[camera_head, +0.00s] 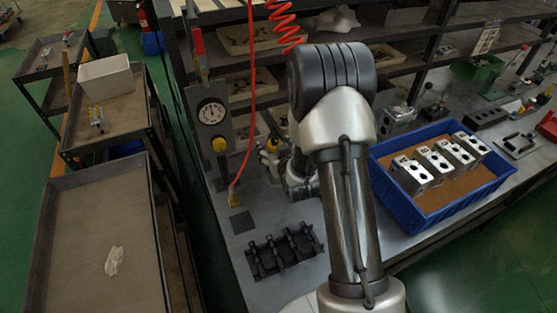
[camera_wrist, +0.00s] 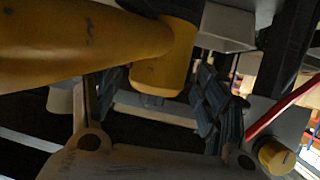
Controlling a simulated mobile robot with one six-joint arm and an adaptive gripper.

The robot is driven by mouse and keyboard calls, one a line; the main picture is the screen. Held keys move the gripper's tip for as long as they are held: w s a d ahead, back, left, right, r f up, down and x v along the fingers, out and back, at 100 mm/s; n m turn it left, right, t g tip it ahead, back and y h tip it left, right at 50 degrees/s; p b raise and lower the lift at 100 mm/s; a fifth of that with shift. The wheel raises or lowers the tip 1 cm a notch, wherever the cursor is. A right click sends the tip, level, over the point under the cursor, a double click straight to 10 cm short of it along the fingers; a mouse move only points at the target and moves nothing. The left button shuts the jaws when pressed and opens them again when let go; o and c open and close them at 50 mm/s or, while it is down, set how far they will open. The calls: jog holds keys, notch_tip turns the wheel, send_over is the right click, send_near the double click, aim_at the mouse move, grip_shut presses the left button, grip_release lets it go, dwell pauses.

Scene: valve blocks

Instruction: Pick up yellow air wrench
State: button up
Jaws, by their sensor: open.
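The yellow air wrench (camera_head: 273,145) shows as a small yellow patch beside my gripper, mostly hidden by my arm in the head view. In the wrist view the yellow wrench (camera_wrist: 85,42) is large and close, crossing the upper left, with its thick end pointing down near the middle. My gripper (camera_wrist: 160,95) is open, with one finger on each side of that end. I cannot tell whether the fingers touch it. In the head view my gripper (camera_head: 268,162) is low over the bench, right of the gauge panel.
A gauge panel (camera_head: 212,122) with a yellow knob stands left of my gripper. A red hose (camera_head: 252,90) hangs close by. A black rack (camera_head: 285,252) lies in front on the bench. A blue bin (camera_head: 400,208) with several metal blocks stands right.

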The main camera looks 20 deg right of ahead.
jog(key=b+x, duration=0.1)
jog(key=x, duration=0.4)
jog(key=shift+d, duration=0.2)
jog(key=c, duration=1.6)
jog(key=shift+f, duration=0.1)
jog(key=shift+w+r, duration=0.15)
jog(key=shift+r, duration=0.05)
